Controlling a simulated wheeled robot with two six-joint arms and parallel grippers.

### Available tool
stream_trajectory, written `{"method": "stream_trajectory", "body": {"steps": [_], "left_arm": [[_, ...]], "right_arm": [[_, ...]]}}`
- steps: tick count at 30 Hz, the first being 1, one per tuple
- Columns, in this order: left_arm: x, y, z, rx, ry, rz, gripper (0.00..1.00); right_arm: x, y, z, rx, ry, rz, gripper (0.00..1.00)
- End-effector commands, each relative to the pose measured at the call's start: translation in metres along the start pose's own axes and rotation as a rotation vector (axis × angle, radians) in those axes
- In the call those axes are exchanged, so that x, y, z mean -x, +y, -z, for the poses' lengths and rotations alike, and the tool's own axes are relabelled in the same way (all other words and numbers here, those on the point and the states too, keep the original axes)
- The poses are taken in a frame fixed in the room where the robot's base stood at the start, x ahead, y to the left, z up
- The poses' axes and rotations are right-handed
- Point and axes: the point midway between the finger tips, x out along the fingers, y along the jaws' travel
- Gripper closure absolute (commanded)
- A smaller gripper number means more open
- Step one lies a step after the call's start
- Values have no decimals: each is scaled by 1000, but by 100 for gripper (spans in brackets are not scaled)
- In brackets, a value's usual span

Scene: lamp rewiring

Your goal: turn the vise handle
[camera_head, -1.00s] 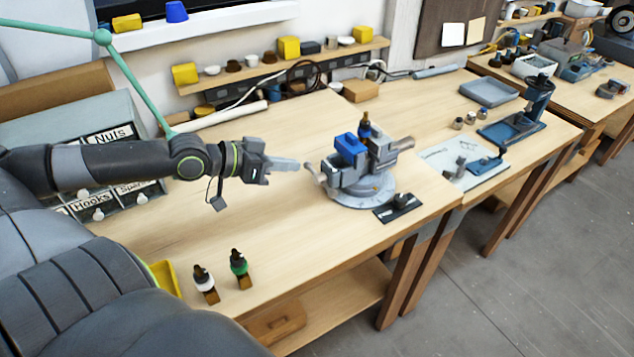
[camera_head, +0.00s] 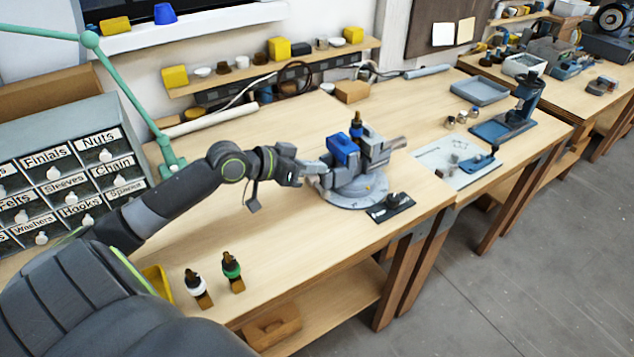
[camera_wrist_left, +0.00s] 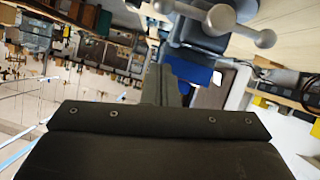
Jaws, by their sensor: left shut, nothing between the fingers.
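The grey vise (camera_head: 352,188) stands on its round base on the workbench, with a blue block (camera_head: 343,149) at its jaws. My left gripper (camera_head: 320,168) is shut and empty, with its fingertips at the vise's left side, where the handle sits. In the head view the handle is mostly hidden by the fingers, and I cannot tell whether they touch it. In the left wrist view the vise handle (camera_wrist_left: 240,29) is a grey bar with ball ends through a round hub, above the dark gripper body (camera_wrist_left: 155,125). My right gripper is not in view.
A small black mat (camera_head: 391,208) lies in front of the vise. A labelled drawer cabinet (camera_head: 70,165) is at left. The bench between cabinet and vise is mostly clear.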

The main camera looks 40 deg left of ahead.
Motion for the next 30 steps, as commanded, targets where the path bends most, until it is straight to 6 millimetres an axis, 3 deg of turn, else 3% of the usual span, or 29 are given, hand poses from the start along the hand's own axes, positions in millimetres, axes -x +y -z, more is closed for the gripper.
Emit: {"method": "stream_trajectory", "body": {"steps": [3, 6, 13, 30], "left_arm": [[-13, 2, 2, 4, 3, -4, 100], [-15, 1, -16, 7, -4, -2, 100], [-20, 1, -36, 2, -1, -1, 100], [-17, 3, -42, -14, -2, 5, 100]], "right_arm": [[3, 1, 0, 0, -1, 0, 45], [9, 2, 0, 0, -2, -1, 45], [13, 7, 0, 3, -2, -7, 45], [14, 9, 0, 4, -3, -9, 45]]}}
